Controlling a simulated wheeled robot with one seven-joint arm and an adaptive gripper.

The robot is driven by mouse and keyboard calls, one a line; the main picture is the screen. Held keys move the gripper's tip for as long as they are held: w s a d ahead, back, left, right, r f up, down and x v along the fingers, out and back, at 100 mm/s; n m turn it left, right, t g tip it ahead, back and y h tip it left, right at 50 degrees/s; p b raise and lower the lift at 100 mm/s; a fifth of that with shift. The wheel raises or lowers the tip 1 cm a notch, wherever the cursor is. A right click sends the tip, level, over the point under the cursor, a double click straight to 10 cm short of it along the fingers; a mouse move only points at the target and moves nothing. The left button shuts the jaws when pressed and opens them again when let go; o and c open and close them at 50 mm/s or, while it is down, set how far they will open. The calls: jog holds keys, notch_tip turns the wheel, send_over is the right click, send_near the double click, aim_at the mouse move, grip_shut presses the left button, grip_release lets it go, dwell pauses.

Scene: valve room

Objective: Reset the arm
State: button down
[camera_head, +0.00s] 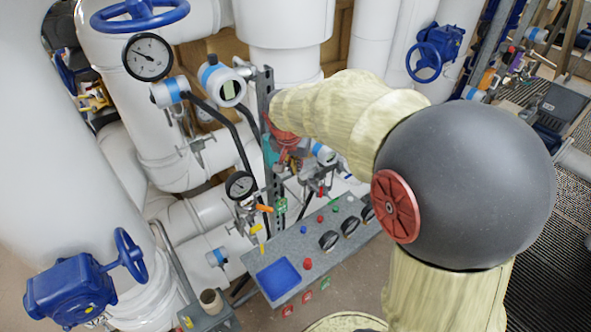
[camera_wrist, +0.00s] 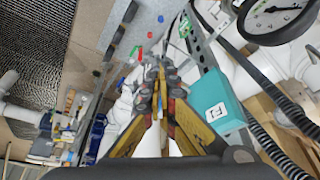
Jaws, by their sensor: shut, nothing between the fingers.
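My gripper (camera_wrist: 158,75) shows in the wrist view, its yellow and dark fingers drawn together at the tips with nothing held. In the head view my bent arm (camera_head: 345,110) reaches from the lower right toward the pipes at the middle, and its links hide most of the gripper. Past the fingertips in the wrist view lie a grey panel with small red, green and blue buttons. I cannot tell how far the fingertips are from it.
A grey control panel (camera_head: 320,250) lies below my arm. A metal post (camera_head: 268,140), gauges (camera_head: 148,57) and white pipes stand close left. A teal box (camera_wrist: 215,100) is right of my fingers. Blue valve wheels (camera_head: 130,255) stick out. Dark grating (camera_head: 565,220) lies at right.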

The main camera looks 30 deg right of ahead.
jog(key=shift+d+v, duration=0.55)
jog(key=shift+v, duration=3.25)
jog(key=s+a+f+n+t+y+b, duration=0.2)
jog(key=s+a+f+n+b, duration=0.8)
jog(key=s+a+f+b, duration=0.5)
jog(key=s+f+y+b, duration=0.1)
jog(key=s+f+b, duration=0.1)
jog(key=s+b, duration=0.1)
jog(key=shift+a+f+t, duration=0.3)
jog(key=shift+a+t, duration=0.1)
jog(key=shift+s, duration=0.15)
